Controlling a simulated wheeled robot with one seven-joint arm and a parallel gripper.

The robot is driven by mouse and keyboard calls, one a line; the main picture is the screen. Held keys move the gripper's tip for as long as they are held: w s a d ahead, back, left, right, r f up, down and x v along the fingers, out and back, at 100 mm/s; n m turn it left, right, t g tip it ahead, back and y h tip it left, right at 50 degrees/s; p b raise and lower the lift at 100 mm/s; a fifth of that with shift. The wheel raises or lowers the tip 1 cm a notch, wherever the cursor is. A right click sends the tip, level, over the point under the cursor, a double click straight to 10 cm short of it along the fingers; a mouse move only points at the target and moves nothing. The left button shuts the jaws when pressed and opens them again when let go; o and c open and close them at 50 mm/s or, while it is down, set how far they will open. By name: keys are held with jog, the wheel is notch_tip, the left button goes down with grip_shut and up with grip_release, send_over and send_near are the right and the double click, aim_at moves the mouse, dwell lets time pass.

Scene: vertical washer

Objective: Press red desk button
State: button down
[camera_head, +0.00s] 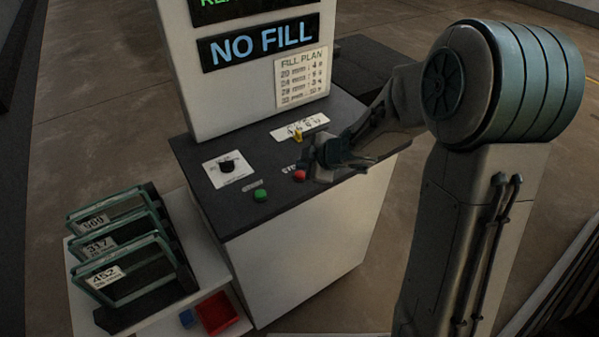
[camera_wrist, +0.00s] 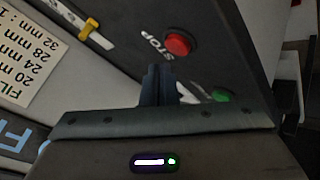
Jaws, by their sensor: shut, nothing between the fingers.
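The red button (camera_head: 300,175) sits on the dark desk top near its front edge, partly beside my gripper in the head view. In the wrist view the red button (camera_wrist: 178,44) shows whole, with a white STOP label next to it. My gripper (camera_head: 322,158) is above the desk, just right of and behind the red button in the head view. In the wrist view its fingers (camera_wrist: 157,72) are shut and empty, pointing toward the desk just below the STOP label. I see a gap in the picture between fingertips and button; the height above the desk is hard to tell.
A green button (camera_head: 261,195) is left of the red one. A black knob (camera_head: 227,165) and a yellow lever (camera_head: 297,136) are also on the desk (camera_head: 240,218). A NO FILL display (camera_head: 262,44) stands behind. A rack of labelled frames (camera_head: 125,262) and a red bin (camera_head: 217,313) are at left.

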jog(key=shift+r+p, duration=2.35)
jog(key=shift+f, duration=0.1)
jog(key=s+d+r+m+t+h, duration=0.1)
jog(key=s+d+r+m+h, duration=0.15)
jog(key=d+m, duration=0.2)
jog(key=s+d+r+m+h+b, duration=0.1)
jog(key=s+d+r+m+h, duration=0.1)
jog(key=d+r+m+h, duration=0.3)
jog(key=s+d+r+m+t+h, duration=0.1)
jog(key=s+d+r, duration=0.15)
jog(key=d, duration=0.35)
jog(key=s+a+m+g+y, duration=0.1)
jog(key=s+m+g, duration=0.3)
jog(key=s, duration=1.4)
jog(key=m+y+b, duration=0.1)
jog(key=m, duration=0.2)
jog(key=shift+r+m+g, duration=0.3)
jog(key=shift+r+m, duration=0.05)
jog(key=shift+s, duration=0.1)
